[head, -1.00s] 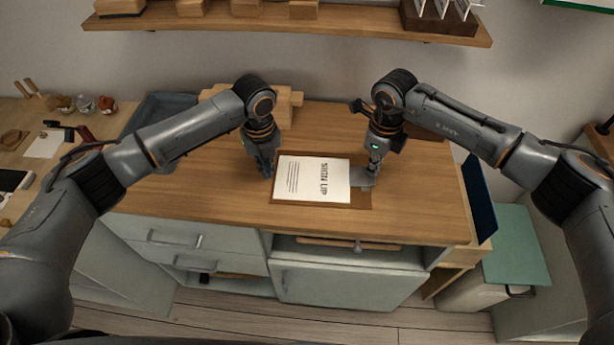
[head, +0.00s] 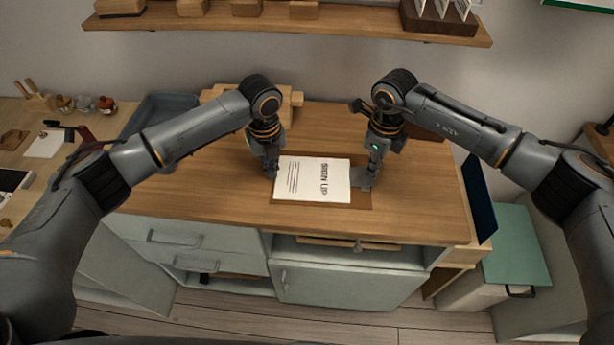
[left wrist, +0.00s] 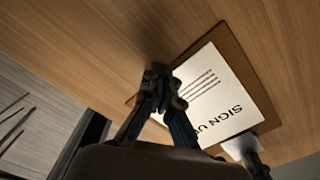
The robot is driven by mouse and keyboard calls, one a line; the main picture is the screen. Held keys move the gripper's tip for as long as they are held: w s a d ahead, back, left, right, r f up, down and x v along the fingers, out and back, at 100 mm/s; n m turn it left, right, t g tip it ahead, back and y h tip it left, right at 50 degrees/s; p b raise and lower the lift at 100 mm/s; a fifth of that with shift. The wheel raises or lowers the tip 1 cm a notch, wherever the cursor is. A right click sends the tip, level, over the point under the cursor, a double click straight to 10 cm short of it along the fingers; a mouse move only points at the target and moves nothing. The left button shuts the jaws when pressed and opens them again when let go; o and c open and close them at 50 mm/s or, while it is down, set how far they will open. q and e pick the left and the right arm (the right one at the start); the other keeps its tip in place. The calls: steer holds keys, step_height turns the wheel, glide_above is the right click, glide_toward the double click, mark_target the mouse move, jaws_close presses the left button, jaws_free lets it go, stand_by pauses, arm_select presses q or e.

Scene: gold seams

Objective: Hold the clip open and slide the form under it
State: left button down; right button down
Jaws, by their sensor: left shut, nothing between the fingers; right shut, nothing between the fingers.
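The form (head: 312,180) is a white sheet headed "SIGN UP", lying flat on a brown clipboard (head: 330,202). Both also show in the left wrist view, the form (left wrist: 212,85) and the board (left wrist: 248,75). The grey metal clip (head: 362,180) is at the board's right end, against or very near the form's right edge. I cannot tell whether the edge is under it. My right gripper (head: 373,176) is shut and empty at the clip, partly hiding it; I cannot tell whether the clip is raised. My left gripper (head: 270,174) is shut and empty beside the form's left edge.
A wooden block-like object (head: 290,98) and a grey-blue tray (head: 165,108) stand behind my left arm. The wooden counter (head: 420,205) is clear in front and right of the board. A shelf (head: 350,22) runs along the wall above.

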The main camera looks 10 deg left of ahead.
mark_target(290, 177)
arm_select(q)
steer(key=shift+s+d+f, duration=0.15)
steer(key=shift+d, duration=2.1)
arm_select(e)
steer(key=shift+s, duration=0.1)
stand_by(1.3)
stand_by(0.5)
arm_select(q)
steer(key=shift+a+r, duration=0.2)
steer(key=shift+r, duration=0.5)
steer(key=shift+w, duration=0.2)
steer(key=shift+d, duration=0.85)
steer(key=shift+r, duration=3)
